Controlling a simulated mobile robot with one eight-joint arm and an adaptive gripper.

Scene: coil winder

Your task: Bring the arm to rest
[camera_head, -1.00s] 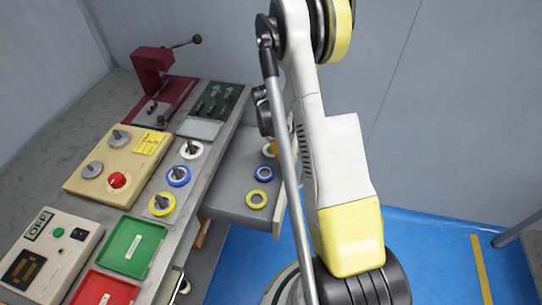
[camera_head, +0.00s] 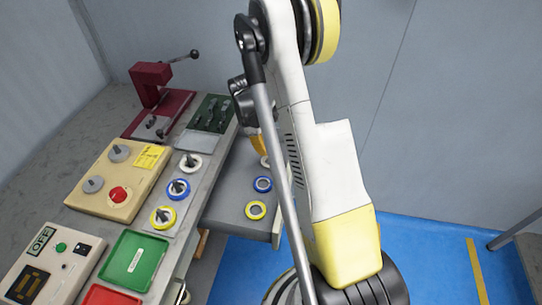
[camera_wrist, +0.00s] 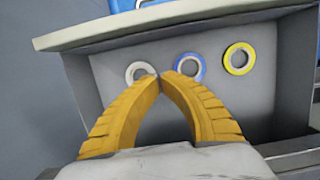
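My arm (camera_head: 325,170) stands upright across the middle of the head view. My gripper (camera_wrist: 165,76) has two orange ribbed fingers whose tips come together in the wrist view, with nothing seen between them. In the head view only a bit of orange finger (camera_head: 257,143) shows beside my arm, over the open grey drawer (camera_head: 225,203). The drawer holds a white ring (camera_wrist: 140,72), a blue ring (camera_wrist: 188,66) and a yellow ring (camera_wrist: 239,59). The fingertips overlap the space between white and blue rings in the wrist view; contact cannot be told.
The bench at left carries a dark red press with a lever (camera_head: 150,85), a beige box with a red button (camera_head: 118,194), rings on pegs (camera_head: 178,188), a green tray (camera_head: 135,260), a red tray (camera_head: 112,296) and an OFF panel (camera_head: 45,265). Blue floor at right is open.

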